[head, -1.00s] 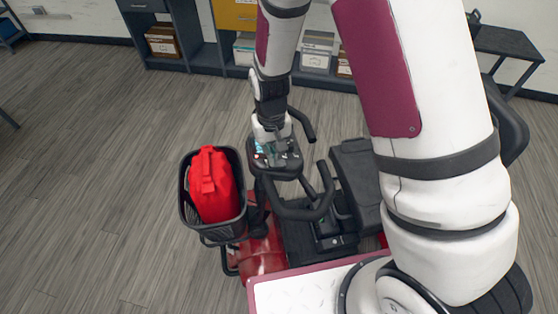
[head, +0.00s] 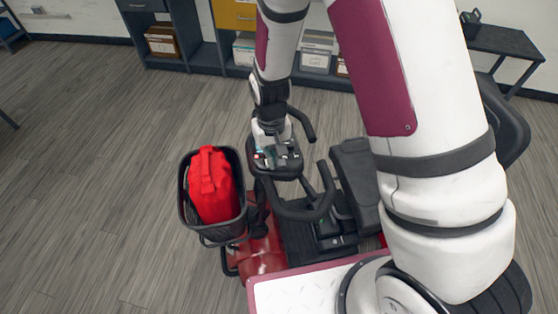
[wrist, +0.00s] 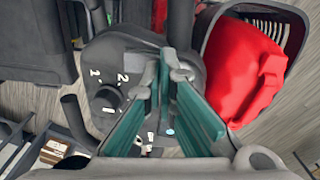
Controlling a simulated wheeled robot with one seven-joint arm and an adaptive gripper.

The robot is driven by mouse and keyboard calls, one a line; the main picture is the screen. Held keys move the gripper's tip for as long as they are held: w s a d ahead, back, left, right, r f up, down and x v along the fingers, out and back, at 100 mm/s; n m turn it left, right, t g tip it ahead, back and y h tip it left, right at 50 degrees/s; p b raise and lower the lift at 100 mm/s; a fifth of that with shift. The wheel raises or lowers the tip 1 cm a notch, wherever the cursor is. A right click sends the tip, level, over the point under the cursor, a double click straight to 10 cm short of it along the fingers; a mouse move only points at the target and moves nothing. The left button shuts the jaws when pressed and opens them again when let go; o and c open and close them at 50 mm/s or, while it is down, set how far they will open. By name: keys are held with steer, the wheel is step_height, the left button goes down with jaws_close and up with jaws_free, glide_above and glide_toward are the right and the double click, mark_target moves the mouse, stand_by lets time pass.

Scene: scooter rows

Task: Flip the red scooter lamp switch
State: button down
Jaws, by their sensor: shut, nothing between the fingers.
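The red scooter (head: 262,252) stands in front of me, with its dark control console (head: 290,160) below my gripper (head: 265,150). The console also shows in the wrist view (wrist: 112,60), with a round black knob (wrist: 107,97), white marks "1" and "2", and small white labels. My gripper's teal fingers (wrist: 165,70) are together and empty, over the console. They cover part of its face. I cannot clearly pick out the lamp switch; it may be hidden behind the fingers. Whether the fingertips touch the console cannot be told.
A black basket (head: 239,226) holding a red bag (head: 212,185) sits left of the console. The seat (head: 355,175) is further right. Shelves with boxes stand at the back. The floor at left is clear.

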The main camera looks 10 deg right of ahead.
steer(key=shift+r+p, duration=1.3)
steer(key=shift+r, duration=2.15)
steer(key=shift+s, duration=0.1)
